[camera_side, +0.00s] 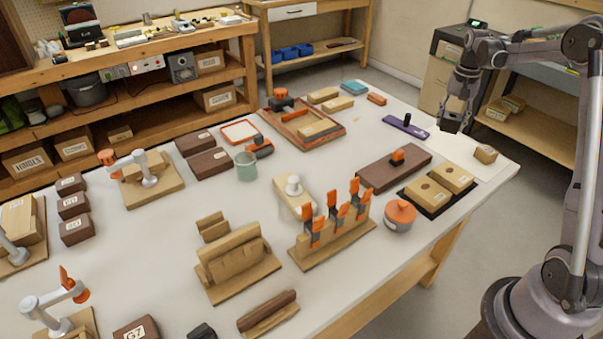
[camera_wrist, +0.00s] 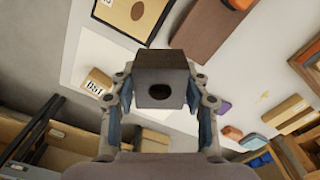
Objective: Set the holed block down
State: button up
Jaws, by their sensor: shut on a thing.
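The holed block (camera_wrist: 160,80) is a dark block with a round hole in its facing side. My gripper (camera_wrist: 161,98) is shut on it, with one finger on each side. In the side view my gripper (camera_side: 457,106) holds the dark block (camera_side: 451,123) above the far right end of the table. A pale sheet (camera_side: 457,150) lies below on that end; it also shows in the wrist view (camera_wrist: 82,48). The block looks clear of the sheet, but the exact gap cannot be told.
A small labelled block (camera_side: 486,154) sits near the table's right edge. A purple bar (camera_side: 405,126) with a black knob lies left of the sheet. A brown board (camera_side: 376,176) and a black tray (camera_side: 440,203) with two holed wooden blocks lie nearer. Most of the sheet is bare.

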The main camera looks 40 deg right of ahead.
jog(key=s+d+f+m, duration=0.1)
jog(key=s+d+m, duration=0.2)
jog(key=s+d, duration=0.35)
jog(key=s+d+f+m, duration=0.2)
jog(key=s+d+m, duration=0.15)
jog(key=d, duration=0.65)
send_over(459, 150)
jog(key=shift+n, duration=0.25)
notch_tip(459, 150, down, 7)
jog(key=shift+d+r, duration=0.1)
jog(key=shift+f, duration=2.05)
jog(key=shift+f, duration=0.15)
jog(key=o, duration=0.9)
jog(key=shift+c, duration=0.2)
